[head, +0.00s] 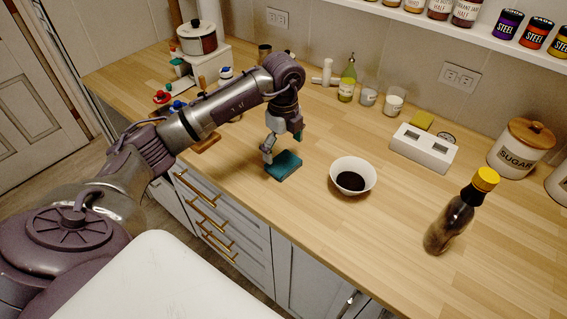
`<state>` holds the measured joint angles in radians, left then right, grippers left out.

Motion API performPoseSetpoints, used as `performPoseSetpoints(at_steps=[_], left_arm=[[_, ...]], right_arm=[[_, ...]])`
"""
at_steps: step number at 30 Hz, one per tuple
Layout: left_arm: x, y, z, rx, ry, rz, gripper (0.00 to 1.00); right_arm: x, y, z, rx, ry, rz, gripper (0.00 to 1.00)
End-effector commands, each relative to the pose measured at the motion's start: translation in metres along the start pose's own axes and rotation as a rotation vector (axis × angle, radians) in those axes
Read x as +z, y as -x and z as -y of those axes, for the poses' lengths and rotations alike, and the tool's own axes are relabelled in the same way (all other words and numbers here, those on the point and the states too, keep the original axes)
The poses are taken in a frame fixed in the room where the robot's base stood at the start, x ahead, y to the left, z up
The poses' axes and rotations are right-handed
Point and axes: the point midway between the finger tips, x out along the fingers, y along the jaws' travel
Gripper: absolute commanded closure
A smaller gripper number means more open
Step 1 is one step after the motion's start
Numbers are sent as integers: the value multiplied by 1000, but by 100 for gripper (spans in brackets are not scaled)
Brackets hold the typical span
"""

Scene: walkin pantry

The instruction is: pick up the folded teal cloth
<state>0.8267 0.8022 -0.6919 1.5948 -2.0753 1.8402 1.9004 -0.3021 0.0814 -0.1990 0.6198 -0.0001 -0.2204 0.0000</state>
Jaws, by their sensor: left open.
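The folded teal cloth (284,165) lies flat on the wooden counter, left of a white bowl, near the counter's front edge. My left gripper (270,153) points down at the cloth's back left side, with its fingers close to it. The gripper is open. Whether the fingers touch the cloth cannot be told from this view. My right gripper does not show.
A white bowl with dark contents (353,176) stands right of the cloth. A dark bottle with a yellow cap (460,211) stands further right. A white two-slot box (424,148) and a sugar jar (520,147) stand behind. The counter between bowl and bottle is clear.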

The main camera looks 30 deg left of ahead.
Motion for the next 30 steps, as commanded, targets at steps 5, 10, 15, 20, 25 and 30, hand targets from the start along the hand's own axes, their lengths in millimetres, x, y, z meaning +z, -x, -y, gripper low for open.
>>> performPoseSetpoints(at_steps=[5,10,15,20,25,30], left_arm=[[-1,-26,-2,7,-1,-2,0],[-1,-44,0,3,-1,-2,0],[-1,-46,0,1,-1,-1,0],[-1,-46,0,1,-1,-1,15],[-1,-46,0,1,-1,-1,41],[0,-46,0,1,-1,-1,41]], right_arm=[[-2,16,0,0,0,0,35],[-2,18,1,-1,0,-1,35],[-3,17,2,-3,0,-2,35],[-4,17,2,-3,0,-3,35],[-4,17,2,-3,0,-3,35],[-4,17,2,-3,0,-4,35]])
